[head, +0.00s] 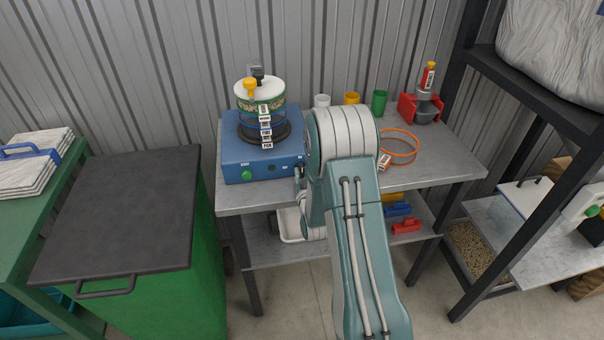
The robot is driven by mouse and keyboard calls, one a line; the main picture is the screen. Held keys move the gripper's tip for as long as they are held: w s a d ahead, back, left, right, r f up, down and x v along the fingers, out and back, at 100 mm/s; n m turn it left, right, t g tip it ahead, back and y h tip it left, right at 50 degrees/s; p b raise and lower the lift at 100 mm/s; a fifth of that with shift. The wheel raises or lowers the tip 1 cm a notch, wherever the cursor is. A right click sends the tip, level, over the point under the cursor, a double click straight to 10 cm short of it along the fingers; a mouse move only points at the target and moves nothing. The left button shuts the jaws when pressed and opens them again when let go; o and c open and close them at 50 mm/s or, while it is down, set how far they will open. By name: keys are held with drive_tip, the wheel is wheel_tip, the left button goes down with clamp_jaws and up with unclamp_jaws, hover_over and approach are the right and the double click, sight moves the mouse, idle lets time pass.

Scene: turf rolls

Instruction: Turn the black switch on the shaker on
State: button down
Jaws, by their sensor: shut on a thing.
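The shaker is a blue box (232,148) on the grey table, with a stack of sieves (262,118) on top. Its front face has a green button (246,175) at the left and small dark controls (284,168) further right. My gripper (300,174) is at the right end of this face, shut, with its dark fingers at the panel. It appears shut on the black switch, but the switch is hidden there. My arm link and wrist cover much of the gripper and the shaker's right side.
A white cup (321,101), a yellow cup (351,98) and a green cup (379,102) stand behind my arm. An orange ring (413,137) and a red holder (408,107) are to the right. A dark-lidded green bin (125,205) stands left of the table (450,165).

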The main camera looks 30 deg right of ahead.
drive_tip(key=shift+s+a+f, duration=0.1)
drive_tip(key=shift+f, duration=0.2)
drive_tip(key=c, duration=0.6)
unclamp_jaws()
drive_tip(key=shift+c, duration=0.2)
drive_tip(key=shift+r, duration=0.1)
drive_tip(key=v, duration=1.1)
drive_tip(key=shift+s, duration=0.3)
drive_tip(key=shift+w+a+r, duration=0.1)
drive_tip(key=shift+a, duration=0.05)
